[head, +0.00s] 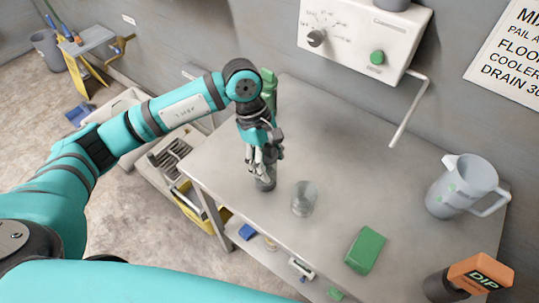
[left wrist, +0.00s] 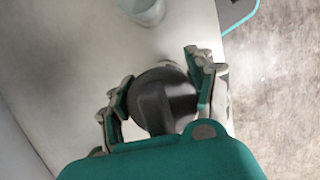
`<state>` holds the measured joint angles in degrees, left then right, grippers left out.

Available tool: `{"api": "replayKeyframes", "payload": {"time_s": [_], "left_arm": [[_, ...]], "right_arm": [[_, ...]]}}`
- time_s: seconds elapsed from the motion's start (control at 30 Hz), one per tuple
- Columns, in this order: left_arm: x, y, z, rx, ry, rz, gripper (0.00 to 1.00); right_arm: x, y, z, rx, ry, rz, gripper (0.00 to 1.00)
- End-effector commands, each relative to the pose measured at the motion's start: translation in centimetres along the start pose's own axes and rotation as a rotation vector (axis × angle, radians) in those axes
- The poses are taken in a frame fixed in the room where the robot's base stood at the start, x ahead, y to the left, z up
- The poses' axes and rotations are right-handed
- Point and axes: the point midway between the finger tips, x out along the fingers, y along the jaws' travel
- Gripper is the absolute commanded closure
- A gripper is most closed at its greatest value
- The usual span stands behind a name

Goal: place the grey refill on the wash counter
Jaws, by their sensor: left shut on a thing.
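The grey refill (head: 265,184) is a small dark grey piece low over the left front part of the wash counter (head: 335,140), near its edge. My left gripper (head: 262,166) points down from above and is shut on it. In the left wrist view the refill (left wrist: 160,107) sits between the two fingers (left wrist: 160,98), with a raised ridge across its top. Its underside is hidden, so I cannot tell whether it touches the counter. My right gripper is not in view.
A clear cup (head: 304,198) stands close to the right of the refill. Further right are a green sponge (head: 365,250), a grey jug (head: 465,185) and an orange-topped DIP container (head: 480,273). A green bottle (head: 269,86) stands behind my wrist. The counter's middle is clear.

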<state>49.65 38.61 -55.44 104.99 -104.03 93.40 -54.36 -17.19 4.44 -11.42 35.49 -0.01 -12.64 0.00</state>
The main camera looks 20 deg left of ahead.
Motion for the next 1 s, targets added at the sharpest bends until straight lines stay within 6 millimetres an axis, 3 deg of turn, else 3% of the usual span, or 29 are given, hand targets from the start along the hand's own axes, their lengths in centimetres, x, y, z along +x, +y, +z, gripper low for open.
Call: {"api": "replayKeyframes", "payload": {"time_s": [0.3, 0.33, 0.5, 0.83, 1.0], "left_arm": [[0.3, 0.1, -0.1, 0.001, 0.000, 0.002, 0.82], [0.2, 0.0, -0.1, 0.001, 0.000, 0.002, 0.41], [0.2, 0.0, 0.0, 0.000, 0.000, 0.001, 0.18], [-0.1, 0.0, 0.1, 0.000, 0.000, 0.001, 0.17], [-2.0, 0.2, -0.1, 0.000, 0.001, 0.007, 0.17]], "right_arm": [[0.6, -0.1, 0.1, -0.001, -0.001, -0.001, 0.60], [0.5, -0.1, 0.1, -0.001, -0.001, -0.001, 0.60], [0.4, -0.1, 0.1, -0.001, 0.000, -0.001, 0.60], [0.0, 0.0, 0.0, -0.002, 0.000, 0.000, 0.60], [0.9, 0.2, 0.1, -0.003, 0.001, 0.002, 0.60]]}}
